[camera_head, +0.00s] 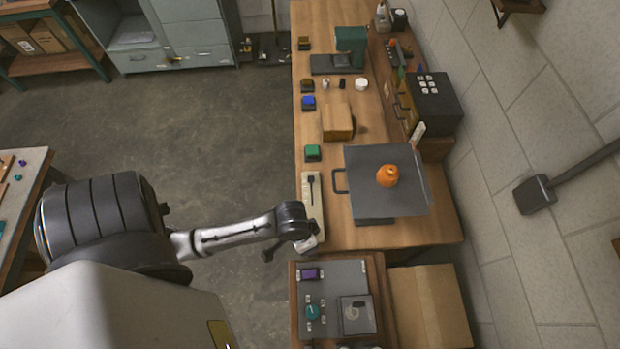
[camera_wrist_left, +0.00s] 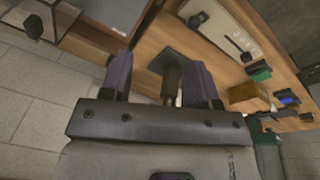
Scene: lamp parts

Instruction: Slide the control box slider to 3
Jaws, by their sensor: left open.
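The control box (camera_head: 319,213) is a long beige panel on the near left edge of the wooden table. Its black slider knob (camera_head: 312,180) stands toward the far end of the slot; the scale marks are too small to read. In the left wrist view, the beige panel (camera_wrist_left: 226,33) lies at the upper right, with a dark knob (camera_wrist_left: 197,20) on it. My left gripper (camera_head: 303,243) is by the near end of the panel, apart from the knob. Its two purple fingers (camera_wrist_left: 160,82) are spread with nothing held. My right gripper is not in view.
A grey square plate (camera_head: 360,165) carrying an orange object (camera_head: 387,176) stands right of the panel. A green-topped button box (camera_head: 313,152) lies beyond it, and a wooden block (camera_head: 337,121) farther back. A grey-topped unit (camera_head: 333,283) with a purple button stands at the near side.

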